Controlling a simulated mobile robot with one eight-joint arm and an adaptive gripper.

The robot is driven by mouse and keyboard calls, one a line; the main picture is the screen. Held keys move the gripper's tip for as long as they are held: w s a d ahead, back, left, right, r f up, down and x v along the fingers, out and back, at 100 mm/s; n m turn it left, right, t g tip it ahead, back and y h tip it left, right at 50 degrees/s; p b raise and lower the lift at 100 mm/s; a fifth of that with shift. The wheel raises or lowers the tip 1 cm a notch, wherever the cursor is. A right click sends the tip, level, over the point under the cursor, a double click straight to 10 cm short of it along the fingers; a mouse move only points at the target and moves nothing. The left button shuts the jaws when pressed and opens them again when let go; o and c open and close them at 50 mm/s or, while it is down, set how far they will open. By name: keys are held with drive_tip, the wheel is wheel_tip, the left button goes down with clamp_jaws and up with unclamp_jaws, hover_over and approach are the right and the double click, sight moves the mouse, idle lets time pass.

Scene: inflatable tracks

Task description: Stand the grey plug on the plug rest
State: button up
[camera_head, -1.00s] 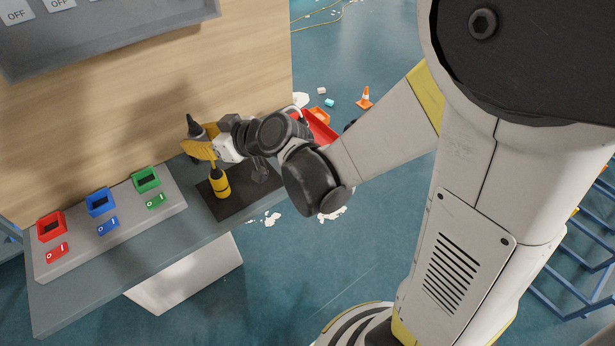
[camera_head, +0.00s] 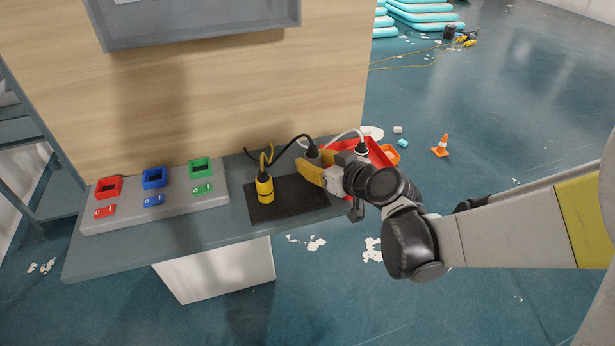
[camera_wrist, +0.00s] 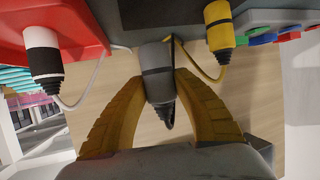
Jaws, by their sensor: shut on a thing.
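The grey plug (camera_head: 313,153) is upright at the back right of the black pad (camera_head: 290,210), which seems to be the plug rest. My gripper (camera_head: 308,170) is shut on it. In the wrist view, which shows the scene upside down, the grey plug (camera_wrist: 157,70) sits between my yellow fingers (camera_wrist: 155,105). Its base is close to the dark surface; I cannot tell whether it touches. A yellow plug (camera_head: 265,188) stands on the pad, left of my gripper. It also shows in the wrist view (camera_wrist: 219,30).
A grey panel (camera_head: 160,208) with red, blue and green sockets and switches lies to the left. A wooden board (camera_head: 220,80) rises behind. Cables loop behind the plugs.

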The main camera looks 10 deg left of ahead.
drive_tip(key=shift+w+a+f+b, duration=0.2)
drive_tip(key=shift+a+f, duration=0.25)
drive_tip(key=shift+a, duration=0.15)
drive_tip(key=shift+w+a+f+b, duration=0.1)
drive_tip(key=shift+a+f+b, duration=0.05)
drive_tip(key=shift+a+f, duration=0.4)
drive_tip(key=shift+f+b, duration=1.05)
drive_tip(key=shift+f, duration=0.7)
drive_tip(key=shift+f, duration=0.25)
drive_tip(key=o, duration=1.1)
drive_tip(key=shift+r, duration=0.1)
drive_tip(key=shift+o, duration=0.2)
